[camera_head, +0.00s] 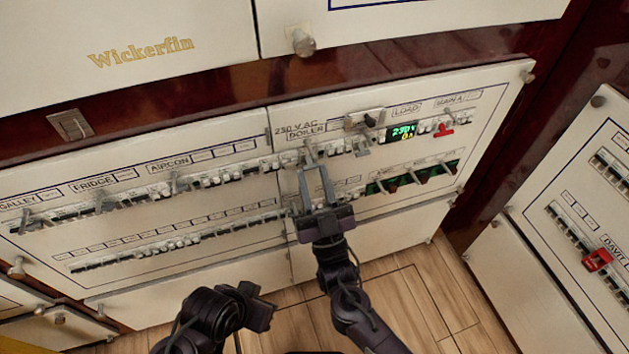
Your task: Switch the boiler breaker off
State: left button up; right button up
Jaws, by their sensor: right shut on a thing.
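The boiler breaker (309,146) sits in the upper breaker row, under the "230 V AC BOILER" label (303,130). My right gripper (312,163) reaches up to it from below, with its fingertips closed on the breaker's grey lever. The fingers partly hide the lever, so I cannot tell its exact position. My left gripper (260,306) is low in front of the panel, away from the breakers. Its fingers do not show clearly.
Galley (29,220), fridge (104,199) and aircon (177,182) levers stand along the same row to the left. A side panel has a red davit switch (597,260).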

jog(key=o, duration=1)
jog(key=v, duration=0.7)
jog(key=shift+s+d+f, duration=0.1)
jog(key=shift+s+f, duration=0.2)
